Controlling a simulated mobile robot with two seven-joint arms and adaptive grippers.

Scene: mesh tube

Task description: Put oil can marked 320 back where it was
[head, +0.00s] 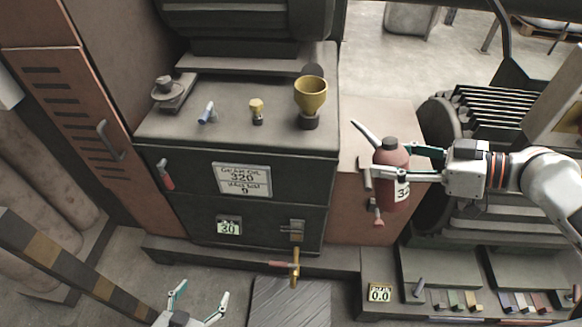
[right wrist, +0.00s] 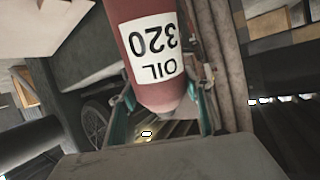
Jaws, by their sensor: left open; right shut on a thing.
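The oil can (head: 392,193) is a dark red bottle with a pale spout pointing up and left and a white label. In the right wrist view the label on the can (right wrist: 150,50) reads OIL 320. My right gripper (head: 372,170) is shut around the can's upper body and holds it roughly upright, to the right of the dark machine cabinet. Green finger pads flank the can in the right wrist view. My left gripper (head: 200,302) is open and empty, low in the head view in front of the cabinet. The place where the can stood cannot be told.
A low ledge (head: 335,287) and a shelf with small coloured blocks (head: 455,300) lie below right.

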